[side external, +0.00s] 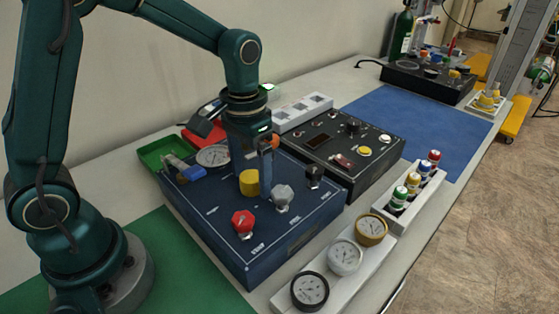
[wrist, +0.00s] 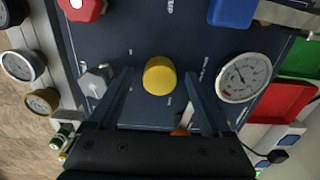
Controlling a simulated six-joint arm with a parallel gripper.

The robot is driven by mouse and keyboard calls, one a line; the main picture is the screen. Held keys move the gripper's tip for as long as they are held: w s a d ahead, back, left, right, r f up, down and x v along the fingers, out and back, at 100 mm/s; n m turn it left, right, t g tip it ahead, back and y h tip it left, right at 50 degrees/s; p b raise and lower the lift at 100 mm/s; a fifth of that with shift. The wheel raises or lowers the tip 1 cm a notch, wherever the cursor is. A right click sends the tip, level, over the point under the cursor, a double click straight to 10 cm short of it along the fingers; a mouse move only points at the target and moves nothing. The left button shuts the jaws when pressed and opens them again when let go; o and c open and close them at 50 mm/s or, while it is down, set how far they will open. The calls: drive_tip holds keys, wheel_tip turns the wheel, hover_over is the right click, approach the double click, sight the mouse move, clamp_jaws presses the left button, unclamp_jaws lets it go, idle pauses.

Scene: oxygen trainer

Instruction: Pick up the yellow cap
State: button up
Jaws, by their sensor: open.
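The yellow cap (side external: 249,182) is a short round knob on top of the dark blue panel box (side external: 215,225). In the wrist view the yellow cap (wrist: 159,76) lies between the tips of the two fingers, with a gap on both sides. My gripper (side external: 256,165) points down over the box, right behind the cap in the side view. In the wrist view my gripper (wrist: 160,85) is open and empty. I cannot tell the exact height of the fingertips over the panel.
Close by on the panel are a red knob (side external: 243,222), a grey knob (side external: 282,196), a black knob (side external: 314,175) and a gauge (side external: 213,156). Three gauges stand on a white strip (side external: 285,297). The blue mat (side external: 425,115) is mostly clear.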

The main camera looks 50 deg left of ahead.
clamp_jaws()
